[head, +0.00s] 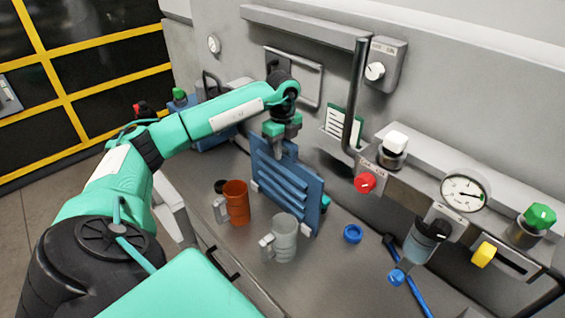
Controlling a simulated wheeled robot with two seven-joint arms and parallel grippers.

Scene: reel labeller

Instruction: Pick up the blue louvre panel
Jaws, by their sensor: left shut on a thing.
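The blue louvre panel (287,188) stands upright near the middle of the head view, above or on the grey worktop. It has several slanted slats and a tab at its top edge. My left gripper (283,138) points down at this top edge and is shut on the panel there. The fingertips are partly hidden by the gripper body and the panel. I cannot tell whether the panel's lower edge touches the worktop. My right gripper does not show.
An orange mug (236,202) and a clear grey mug (284,239) stand in front of the panel. A blue ring (353,233) lies to its right. A gauge (463,193), a red knob (365,183) and a dark vertical bar (355,95) line the machine wall behind.

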